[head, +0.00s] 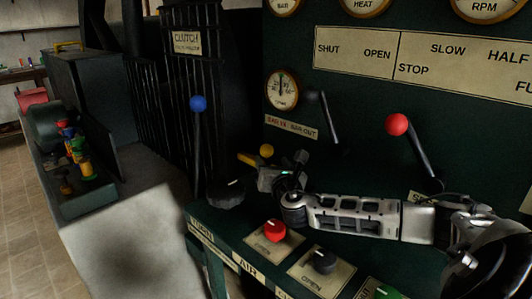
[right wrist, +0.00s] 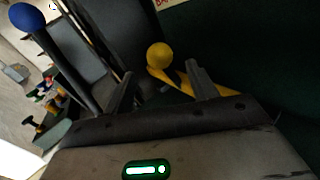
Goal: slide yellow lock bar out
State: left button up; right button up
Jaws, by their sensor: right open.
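The yellow lock bar (head: 248,159) with its round yellow knob (head: 266,151) sticks out at the lower left of the dark green panel in the head view. My right gripper (head: 268,178) is just below and in front of the knob. In the right wrist view the yellow knob (right wrist: 159,55) shows beyond the fingertips, and the yellow bar (right wrist: 178,80) runs between the spread fingers (right wrist: 161,78), partly behind the right one. The gripper is open and no grip shows; whether a finger touches the bar cannot be told. My left gripper is not in view.
The blue-knobbed lever (head: 198,104) stands left of my gripper and also shows in the right wrist view (right wrist: 27,18). A red-knobbed lever (head: 397,125) stands above my right forearm. Red (head: 274,230) and black (head: 321,261) knobs sit on the console below. A bar label (head: 291,127) is above the yellow knob.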

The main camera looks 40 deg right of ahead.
aim_at(268, 154)
jog(key=x, duration=0.7)
jog(key=shift+w+b, duration=0.25)
jog(key=shift+b, duration=0.05)
